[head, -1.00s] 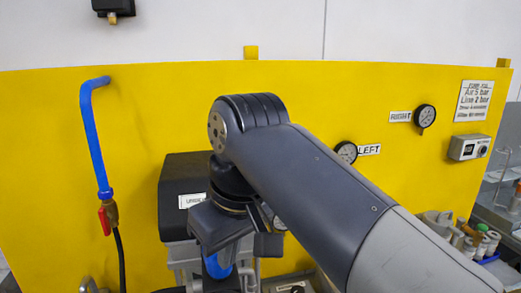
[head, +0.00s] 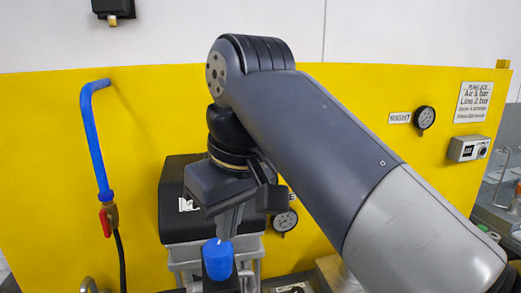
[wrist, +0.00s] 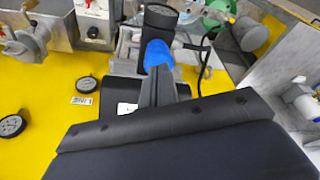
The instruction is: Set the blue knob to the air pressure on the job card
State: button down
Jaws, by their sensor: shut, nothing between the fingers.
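The blue knob (head: 218,260) sits on top of a dark upright body below my gripper in the head view. It also shows in the wrist view (wrist: 158,53), just beyond the fingertips. My gripper (head: 228,236) points down with its fingers together and empty, at the knob's top; I cannot tell whether they touch it. The fingers also show in the wrist view (wrist: 157,72). The job card (head: 473,102) on the yellow panel reads "Air 5 bar" and "Line 2 bar", with smaller unreadable lines. A round gauge (head: 285,220) is behind my gripper; its reading is too small to tell.
The yellow panel (head: 50,170) stands behind. A gauge labelled RIGHT (head: 424,117) and a grey box (head: 469,148) hang on it. A blue pipe with a red valve handle (head: 105,220) is at left. A black box (head: 180,215) stands left of my gripper.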

aim_at(232, 253)
jog(key=shift+w+d+f+b, duration=0.15)
jog(key=shift+f+b, duration=0.5)
jog(key=shift+f, duration=0.35)
jog(key=shift+w+d+f+b, duration=0.15)
jog(key=shift+f+b, duration=0.5)
jog(key=shift+f, duration=0.35)
jog(key=shift+w+d+f+b, duration=0.15)
jog(key=shift+f+b, duration=0.5)
jog(key=shift+f, duration=0.35)
jog(key=shift+w+a, duration=0.2)
jog(key=shift+s+a+p, duration=0.2)
jog(key=shift+p, duration=1.7)
jog(key=shift+s+d, duration=0.1)
jog(key=shift+s, duration=0.05)
jog(key=shift+s+d, duration=0.1)
jog(key=shift+r, duration=0.2)
notch_tip(232, 253, up, 6)
jog(key=shift+f, duration=0.2)
